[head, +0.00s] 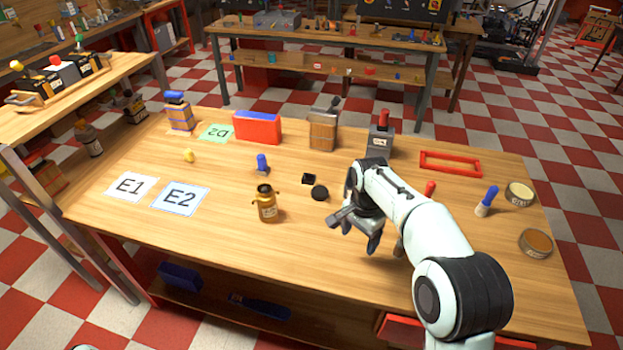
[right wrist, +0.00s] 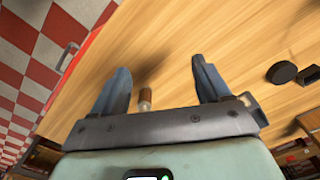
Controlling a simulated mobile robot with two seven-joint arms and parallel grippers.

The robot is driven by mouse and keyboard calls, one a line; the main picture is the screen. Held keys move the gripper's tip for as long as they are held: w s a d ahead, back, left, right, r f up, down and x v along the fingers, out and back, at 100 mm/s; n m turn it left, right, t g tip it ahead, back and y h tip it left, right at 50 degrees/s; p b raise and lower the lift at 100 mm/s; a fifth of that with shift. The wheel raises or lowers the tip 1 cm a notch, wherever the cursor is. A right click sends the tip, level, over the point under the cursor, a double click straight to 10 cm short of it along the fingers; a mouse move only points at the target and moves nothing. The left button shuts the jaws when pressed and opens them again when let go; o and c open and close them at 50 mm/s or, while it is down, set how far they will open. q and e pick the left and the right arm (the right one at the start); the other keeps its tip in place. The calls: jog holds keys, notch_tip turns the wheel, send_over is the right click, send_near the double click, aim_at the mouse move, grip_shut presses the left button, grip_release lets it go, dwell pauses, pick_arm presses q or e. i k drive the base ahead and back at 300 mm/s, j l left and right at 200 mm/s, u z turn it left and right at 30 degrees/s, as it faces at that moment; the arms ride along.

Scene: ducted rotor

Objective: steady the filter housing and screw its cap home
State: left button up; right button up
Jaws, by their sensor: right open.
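An amber jar-like housing (head: 267,203) with a pale label and an open-looking dark neck stands upright near the middle of the table. I take it for the filter housing. A round black cap (head: 320,193) lies on the table to its right, apart from it. The cap also shows at the right of the right wrist view (right wrist: 282,72). My right gripper (head: 356,234) is open and empty over the table, right of the housing and cap. Its two spread fingers show in the right wrist view (right wrist: 162,80). My left gripper is not in view.
A small black square box (head: 309,179) lies behind the cap. A brown-topped object (right wrist: 145,98) shows between my right fingers, seemingly beyond them. A red frame (head: 450,164), a blue-handled tool (head: 487,200) and round tins (head: 536,243) lie right.

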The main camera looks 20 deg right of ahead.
aim_at(267, 205)
jog(key=i, duration=1)
